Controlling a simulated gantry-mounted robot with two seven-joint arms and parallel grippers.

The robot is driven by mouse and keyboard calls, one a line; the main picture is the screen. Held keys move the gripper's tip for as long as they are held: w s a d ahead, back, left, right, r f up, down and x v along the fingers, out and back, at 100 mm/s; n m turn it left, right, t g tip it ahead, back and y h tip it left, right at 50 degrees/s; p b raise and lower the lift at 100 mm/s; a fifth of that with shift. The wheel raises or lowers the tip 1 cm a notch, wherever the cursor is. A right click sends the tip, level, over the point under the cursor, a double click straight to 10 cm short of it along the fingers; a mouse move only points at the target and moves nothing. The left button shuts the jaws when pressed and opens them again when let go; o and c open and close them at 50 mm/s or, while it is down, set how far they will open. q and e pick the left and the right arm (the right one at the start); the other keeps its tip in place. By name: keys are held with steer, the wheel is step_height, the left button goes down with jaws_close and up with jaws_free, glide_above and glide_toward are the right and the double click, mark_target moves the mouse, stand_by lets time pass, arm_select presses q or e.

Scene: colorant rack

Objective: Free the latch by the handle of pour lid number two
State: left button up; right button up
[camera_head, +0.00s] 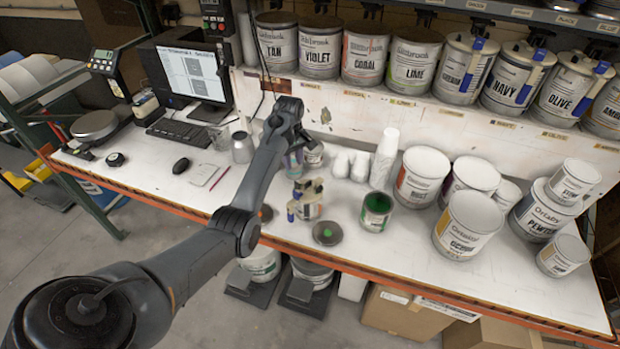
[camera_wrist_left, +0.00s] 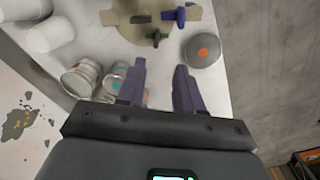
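A tan pour lid (camera_head: 308,197) with a blue handle sits on a small can near the front edge of the bench. In the left wrist view the lid (camera_wrist_left: 128,19) is cut off at the top, with a blue handle (camera_wrist_left: 180,16) and a dark piece (camera_wrist_left: 141,18). I cannot read a number on it. My left gripper (camera_head: 294,160) is above the bench, behind the lid in the head view. In the wrist view its two fingers (camera_wrist_left: 160,82) are apart with no lid part between them; the handle lies beyond the fingertips. My right gripper is not in view.
A grey disc with an orange dot (camera_wrist_left: 202,51) lies beside the lid. A disc with a green dot (camera_head: 327,233) and an open green can (camera_head: 376,211) are nearby. White cups (camera_head: 385,158) stand behind. Large cans crowd the right; the shelf (camera_head: 480,112) overhangs the back.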

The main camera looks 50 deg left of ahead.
mark_target(298, 184)
arm_select(q)
steer(key=f, duration=0.6)
steer(key=d+f+p, duration=0.1)
steer(key=f, duration=0.3)
steer(key=shift+w+f, duration=0.1)
steer(key=shift+w, duration=0.25)
steer(key=shift+c, duration=0.4)
jaws_close()
